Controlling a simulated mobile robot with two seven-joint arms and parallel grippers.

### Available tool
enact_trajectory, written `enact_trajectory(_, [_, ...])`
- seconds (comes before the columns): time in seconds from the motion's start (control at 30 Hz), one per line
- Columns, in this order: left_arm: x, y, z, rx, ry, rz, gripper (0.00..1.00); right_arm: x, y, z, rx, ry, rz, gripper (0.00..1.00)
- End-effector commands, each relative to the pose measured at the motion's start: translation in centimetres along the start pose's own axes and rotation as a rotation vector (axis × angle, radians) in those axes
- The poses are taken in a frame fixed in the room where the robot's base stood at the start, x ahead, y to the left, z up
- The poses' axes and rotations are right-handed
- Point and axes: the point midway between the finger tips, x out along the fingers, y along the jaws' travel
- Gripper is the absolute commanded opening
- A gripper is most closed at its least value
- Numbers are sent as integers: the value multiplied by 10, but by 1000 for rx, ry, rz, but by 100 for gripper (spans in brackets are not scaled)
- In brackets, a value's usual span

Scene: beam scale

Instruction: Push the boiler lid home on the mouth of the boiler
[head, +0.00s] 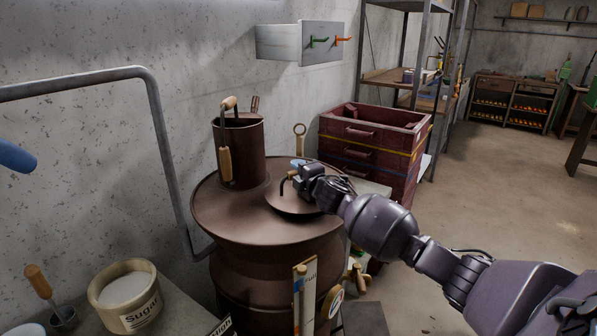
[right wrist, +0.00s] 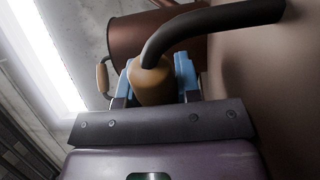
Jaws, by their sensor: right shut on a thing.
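The brown metal boiler (head: 222,222) stands in the middle of the head view, with a wide round top. The dark brown boiler lid (head: 291,207) is a shallow disc at the right part of that top. My right gripper (head: 296,175) is over the lid and is shut on the wooden grip (right wrist: 152,88) of its bent black handle (right wrist: 215,27). Blue fingertips show on both sides of the grip in the right wrist view. The boiler's mouth is hidden under the lid; I cannot tell whether the lid is fully seated.
A brown can (head: 240,150) with wooden handles stands on the boiler top, left of the lid. A red drawer chest (head: 375,145) is behind to the right. A sugar pot (head: 125,300) is at lower left. A grey pipe (head: 160,125) runs along the wall.

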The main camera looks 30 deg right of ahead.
Motion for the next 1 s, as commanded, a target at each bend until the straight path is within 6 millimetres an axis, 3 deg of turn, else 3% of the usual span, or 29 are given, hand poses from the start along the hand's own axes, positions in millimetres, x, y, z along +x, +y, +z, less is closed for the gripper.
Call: enact_trajectory(1.0, [11,2,12,1,2,2,54,0,-23,0,0,0,2,0])
